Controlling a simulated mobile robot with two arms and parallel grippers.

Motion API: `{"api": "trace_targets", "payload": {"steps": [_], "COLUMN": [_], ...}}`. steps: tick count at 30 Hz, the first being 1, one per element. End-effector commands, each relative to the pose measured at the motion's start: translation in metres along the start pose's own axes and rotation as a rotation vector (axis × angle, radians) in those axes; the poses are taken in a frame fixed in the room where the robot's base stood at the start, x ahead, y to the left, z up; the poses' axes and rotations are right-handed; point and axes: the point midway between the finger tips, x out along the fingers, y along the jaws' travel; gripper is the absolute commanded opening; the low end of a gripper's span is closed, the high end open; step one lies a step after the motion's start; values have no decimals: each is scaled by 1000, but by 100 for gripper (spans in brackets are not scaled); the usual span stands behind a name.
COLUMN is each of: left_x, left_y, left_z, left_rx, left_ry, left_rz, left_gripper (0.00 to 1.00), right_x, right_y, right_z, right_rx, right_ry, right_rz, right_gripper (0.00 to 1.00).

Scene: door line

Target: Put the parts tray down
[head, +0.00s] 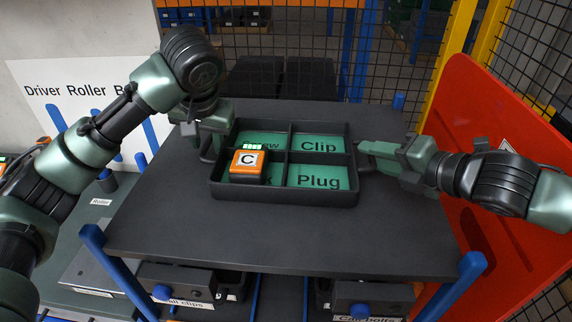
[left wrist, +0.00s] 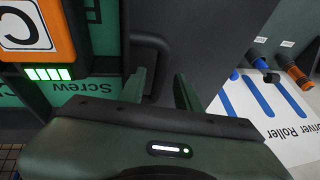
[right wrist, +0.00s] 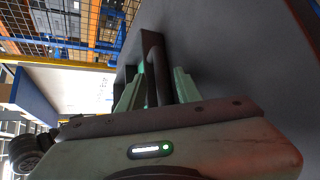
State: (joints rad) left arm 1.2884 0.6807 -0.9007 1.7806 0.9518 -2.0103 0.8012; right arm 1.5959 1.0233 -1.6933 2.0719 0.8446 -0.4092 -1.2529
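The black parts tray (head: 284,199) appears to rest flat on the dark table top (head: 290,245). It has several green compartments; the labels Clip and Plug are readable, and Screw shows in the left wrist view. An orange block marked C (head: 248,166) with green lights sits in the front left compartment and hides most of its label. My left gripper (head: 208,150) is at the tray's left handle (left wrist: 163,55), its fingers (left wrist: 160,92) apart either side of the bar. My right gripper (head: 366,158) is at the right handle (right wrist: 153,55), its fingers (right wrist: 157,90) also apart around the bar.
Blue posts (head: 92,236) rise at the table's corners. A red panel (head: 480,130) and yellow post stand close on the right. Bins sit below the front edge. A mesh fence (head: 300,45) is behind. The table is clear in front of the tray.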

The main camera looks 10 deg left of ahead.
Motion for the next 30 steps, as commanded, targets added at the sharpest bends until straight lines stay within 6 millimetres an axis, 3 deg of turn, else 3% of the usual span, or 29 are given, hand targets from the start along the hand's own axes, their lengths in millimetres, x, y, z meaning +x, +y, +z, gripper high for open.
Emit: {"api": "trace_targets", "payload": {"steps": [12, 18, 25, 30], "left_x": [-75, -103, -114, -115], "left_y": [-2, -1, -1, -1], "left_z": [-2, -1, 0, 0], "left_rx": [-1, -2, -2, -1], "left_ry": [8, 4, 0, -1], "left_rz": [-1, 0, 0, 0], "left_gripper": [34, 34, 34, 34], "right_x": [0, 0, -5, -30], "right_y": [0, 0, 0, 0], "right_z": [0, 0, 1, 2], "right_rx": [0, 0, 0, 0], "right_ry": [0, 0, -2, -5], "right_rz": [0, 0, 0, 1], "right_gripper": [34, 34, 34, 34]}}
